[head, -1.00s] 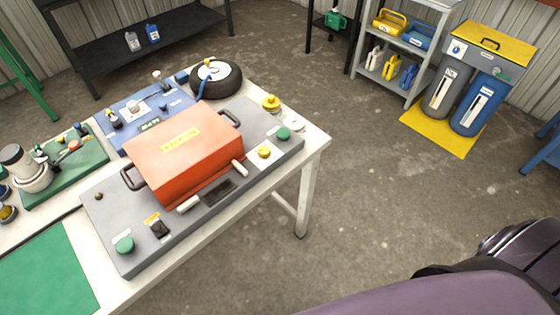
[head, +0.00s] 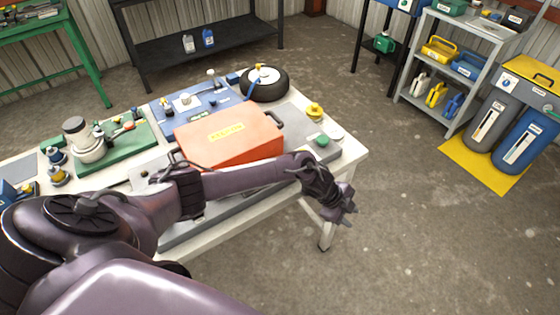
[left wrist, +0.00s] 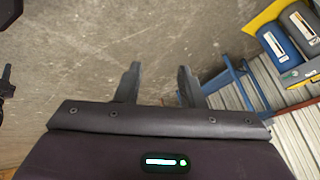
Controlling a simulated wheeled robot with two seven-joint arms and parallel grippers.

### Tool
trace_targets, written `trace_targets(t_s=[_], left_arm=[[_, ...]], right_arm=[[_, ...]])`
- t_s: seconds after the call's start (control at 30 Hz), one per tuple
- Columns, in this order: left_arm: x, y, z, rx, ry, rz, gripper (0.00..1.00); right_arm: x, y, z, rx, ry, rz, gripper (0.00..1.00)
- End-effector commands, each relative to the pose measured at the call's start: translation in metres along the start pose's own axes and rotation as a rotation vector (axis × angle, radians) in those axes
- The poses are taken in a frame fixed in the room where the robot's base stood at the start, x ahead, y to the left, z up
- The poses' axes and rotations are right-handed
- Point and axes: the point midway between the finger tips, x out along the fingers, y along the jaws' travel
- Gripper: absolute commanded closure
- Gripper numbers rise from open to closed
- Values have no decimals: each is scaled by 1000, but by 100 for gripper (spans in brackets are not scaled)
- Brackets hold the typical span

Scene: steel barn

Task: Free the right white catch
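The orange box-like cover (head: 222,138) with a yellow label sits on a grey base panel (head: 297,124) on the white table. Its black handle (head: 270,120) shows at the right end. Both white catches along its front edge are hidden behind my left arm. My left gripper (head: 344,210) is past the table's right front corner, to the right of the cover and apart from it. In the left wrist view, my left gripper (left wrist: 158,84) has its two fingers spread with nothing between them, over bare floor. My right gripper is not in view.
A green button (head: 321,142) and a yellow knob (head: 314,112) stand right of the cover. A black wheel (head: 266,84) and a blue panel (head: 211,102) lie behind it. The floor right of the table is clear up to the yellow mat (head: 490,170).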

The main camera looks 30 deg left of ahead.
Motion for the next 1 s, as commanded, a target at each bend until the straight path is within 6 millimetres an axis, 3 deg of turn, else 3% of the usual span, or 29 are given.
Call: trace_targets(t_s=[0.03, 0.2, 0.4, 0.5, 0.6, 0.7, 1.0], left_arm=[[-25, -21, 4, 93, -32, 23, 65], [-112, -49, 35, 310, -177, 172, 65], [-216, -57, 84, 379, -355, 327, 65], [-251, -55, 99, 374, -409, 377, 65], [-271, -52, 108, 365, -439, 408, 65], [-275, -48, 113, 360, -449, 422, 65], [-240, -34, 134, 360, -450, 425, 65]], right_arm=[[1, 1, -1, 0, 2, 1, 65], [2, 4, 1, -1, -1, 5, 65], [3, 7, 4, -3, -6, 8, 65], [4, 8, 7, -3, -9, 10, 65], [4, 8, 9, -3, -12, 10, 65], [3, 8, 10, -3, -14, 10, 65], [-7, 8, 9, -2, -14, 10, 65]])
